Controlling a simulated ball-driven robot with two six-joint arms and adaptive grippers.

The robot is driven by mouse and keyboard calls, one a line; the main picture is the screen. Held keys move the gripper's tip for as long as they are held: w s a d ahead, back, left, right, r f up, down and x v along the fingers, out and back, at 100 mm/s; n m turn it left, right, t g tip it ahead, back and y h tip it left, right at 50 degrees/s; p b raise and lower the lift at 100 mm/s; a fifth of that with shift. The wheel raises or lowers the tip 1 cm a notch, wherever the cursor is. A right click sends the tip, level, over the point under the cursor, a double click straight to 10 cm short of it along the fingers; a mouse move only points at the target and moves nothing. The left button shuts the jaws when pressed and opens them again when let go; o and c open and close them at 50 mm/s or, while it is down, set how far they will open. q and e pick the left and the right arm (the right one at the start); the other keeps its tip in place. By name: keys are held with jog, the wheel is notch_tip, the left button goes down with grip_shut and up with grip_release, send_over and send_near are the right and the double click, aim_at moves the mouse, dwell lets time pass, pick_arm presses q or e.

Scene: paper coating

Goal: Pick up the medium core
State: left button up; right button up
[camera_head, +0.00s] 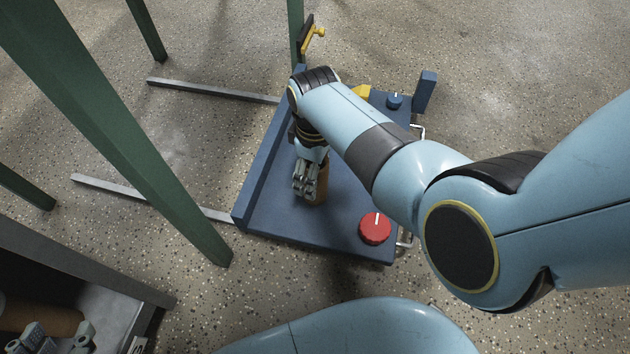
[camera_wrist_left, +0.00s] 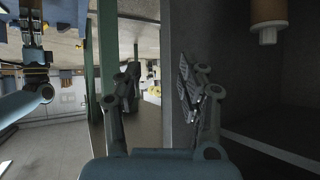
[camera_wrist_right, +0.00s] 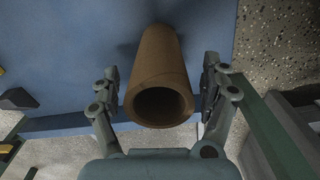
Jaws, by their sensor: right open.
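A brown hollow core (camera_head: 321,185) is at a blue platform (camera_head: 275,205). My right gripper (camera_head: 306,186) is over it, partly hiding it in the head view. The right gripper is open. My left gripper (camera_head: 58,342) is at the lower left, close to another brown roll (camera_head: 40,317). In the left wrist view my left gripper (camera_wrist_left: 158,85) is open and empty, with a brown cylinder (camera_wrist_left: 268,15) at the upper right.
The platform carries a red knob (camera_head: 375,228), a blue knob (camera_head: 395,101) and a blue upright (camera_head: 426,92). A green beam (camera_head: 110,130) crosses the left side. A dark cabinet (camera_head: 100,265) stands at the lower left. Speckled floor is free at upper right.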

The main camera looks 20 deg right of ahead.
jog(key=shift+f+b, duration=0.5)
jog(key=shift+f, duration=0.45)
pick_arm(q)
jog(key=w+r+t, duration=0.3)
jog(key=shift+d+r+h, duration=0.2)
jog(key=shift+d+h, duration=0.1)
pick_arm(e)
jog(key=shift+c, duration=0.4)
jog(key=c, duration=1.2)
pick_arm(q)
jog(key=shift+s+f, duration=0.1)
pick_arm(e)
jog(key=shift+r, duration=0.1)
